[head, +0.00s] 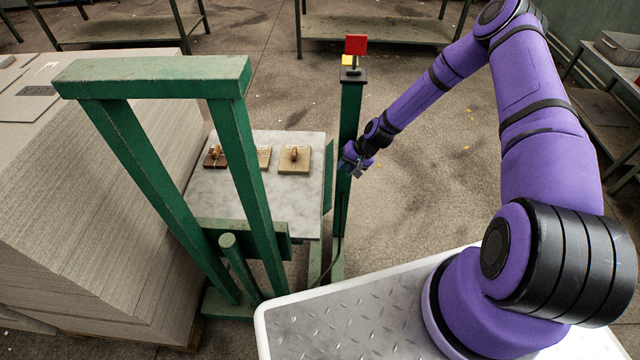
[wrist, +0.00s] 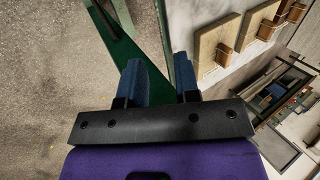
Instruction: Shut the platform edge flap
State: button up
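The marble-topped platform (head: 265,195) stands inside the green frame. A narrow green panel, which looks like the edge flap (head: 328,178), shows upright along its right edge. My gripper (head: 352,162) is just right of the flap, beside the green post, and partly overlaps the post in the head view. In the wrist view its two blue fingers (wrist: 160,80) are apart. Green metal, including a thin edge (wrist: 164,40), shows between and beyond the fingertips; I cannot tell whether they touch it.
The green post (head: 349,120) carries a red plate (head: 356,45) on top. Several small wooden blocks (head: 294,160) lie on the platform. A greyboard stack (head: 90,200) fills the left.

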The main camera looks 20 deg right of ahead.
aim_at(329, 183)
jog(key=x, duration=1)
jog(key=shift+w+a+f, duration=0.1)
jog(key=shift+a+f, duration=0.15)
jog(key=shift+f, duration=0.1)
grip_shut()
